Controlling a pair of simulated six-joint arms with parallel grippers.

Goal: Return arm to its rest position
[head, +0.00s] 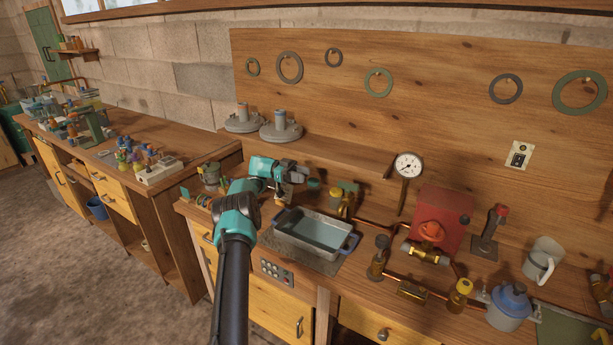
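My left arm, dark with teal joints, reaches up from the bottom of the head view over the wooden workbench. Its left gripper (299,175) is over the back left of the bench, behind the metal tray (296,245). The fingers are small and partly hidden by the wrist, so I cannot tell whether they are open or hold anything. My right gripper is out of view.
Brass valves (461,296), copper pipes, a red box (440,217), a blue-lidded pot (509,304) and a white mug (542,261) crowd the bench's right side. A pressure gauge (408,165) stands before the wooden back panel, where several rings hang. A second bench stands left.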

